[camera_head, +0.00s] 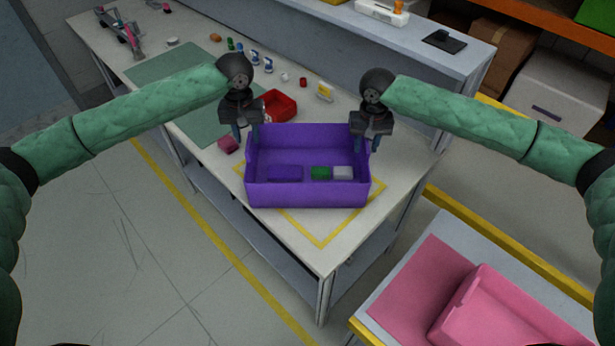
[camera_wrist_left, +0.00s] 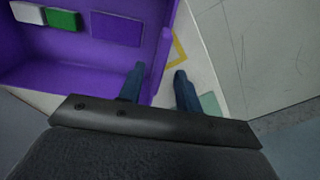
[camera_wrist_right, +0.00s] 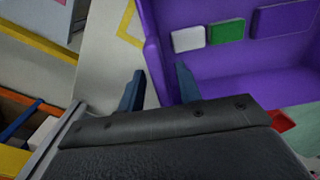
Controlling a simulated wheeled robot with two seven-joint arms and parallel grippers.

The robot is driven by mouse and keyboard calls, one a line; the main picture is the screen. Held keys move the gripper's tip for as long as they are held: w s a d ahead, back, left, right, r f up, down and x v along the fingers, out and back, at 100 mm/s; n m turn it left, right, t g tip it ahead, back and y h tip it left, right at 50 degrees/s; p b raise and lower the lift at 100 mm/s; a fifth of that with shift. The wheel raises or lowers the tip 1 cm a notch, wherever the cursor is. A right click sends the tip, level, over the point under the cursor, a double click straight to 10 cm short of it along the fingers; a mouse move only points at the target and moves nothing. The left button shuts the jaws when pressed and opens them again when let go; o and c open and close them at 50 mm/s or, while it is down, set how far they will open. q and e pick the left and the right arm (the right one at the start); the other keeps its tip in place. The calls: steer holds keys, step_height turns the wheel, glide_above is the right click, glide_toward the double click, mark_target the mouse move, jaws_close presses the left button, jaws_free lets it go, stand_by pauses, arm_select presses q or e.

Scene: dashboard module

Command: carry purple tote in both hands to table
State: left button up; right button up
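The purple tote (camera_head: 306,194) stands upright on the white worktable (camera_head: 215,165), over a yellow taped outline. It holds a green block (camera_head: 320,172), a white block (camera_head: 343,172) and a flat purple piece (camera_head: 285,172). My left gripper (camera_head: 247,138) is at the tote's left wall; in the left wrist view its fingers (camera_wrist_left: 159,85) are apart, one on each side of that wall. My right gripper (camera_head: 368,142) is at the right wall; in the right wrist view its fingers (camera_wrist_right: 159,88) are also apart with the wall between them. Contact with the walls cannot be told.
A red bin (camera_head: 278,105), a pink block (camera_head: 228,145) and several small items lie behind and left of the tote. A green mat (camera_head: 165,62) covers the table's left part. A pink tote (camera_head: 490,312) sits on a separate surface at the lower right. Open floor lies left.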

steer(key=shift+r, duration=0.1)
arm_select(q)
step_height(320, 180, up, 8)
arm_select(e)
step_height(320, 180, up, 12)
stand_by(0.7)
stand_by(0.4)
